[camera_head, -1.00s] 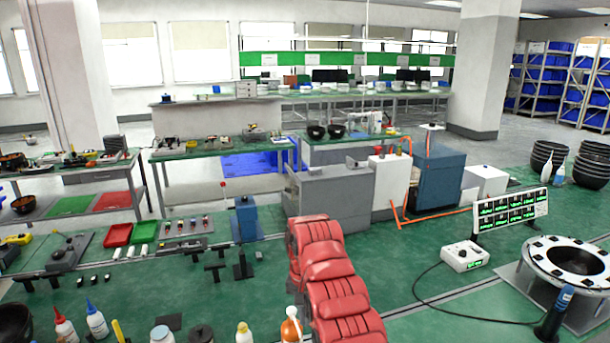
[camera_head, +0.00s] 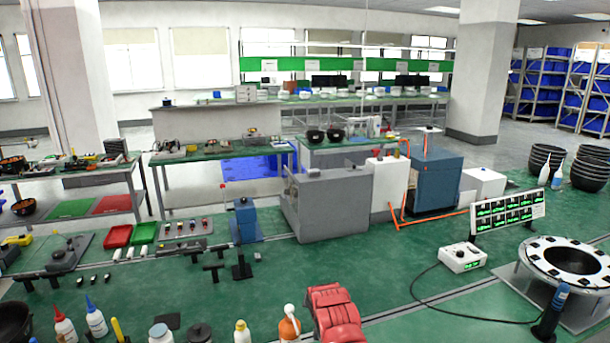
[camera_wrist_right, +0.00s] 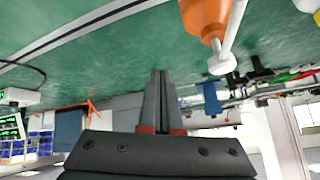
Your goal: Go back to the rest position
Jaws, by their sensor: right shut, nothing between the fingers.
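My right gripper (camera_wrist_right: 160,100) shows in the right wrist view, with its two dark fingers together and nothing between them. In the head view only a red part of my arm (camera_head: 335,315) shows at the bottom edge, and no gripper is visible there. My left gripper is in neither view. An orange bottle with a white nozzle (camera_wrist_right: 208,15) is at the top of the wrist view, beside the fingers and apart from them in the picture. The orange bottle also shows in the head view (camera_head: 289,328), just left of the red arm part.
Several bottles and jars line the bottom left, including a white one (camera_head: 96,320). A white control box (camera_head: 463,258) and a black-and-white ring fixture (camera_head: 535,262) stand at the right. A grey cabinet (camera_head: 335,205) stands behind. The green surface between is mostly clear.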

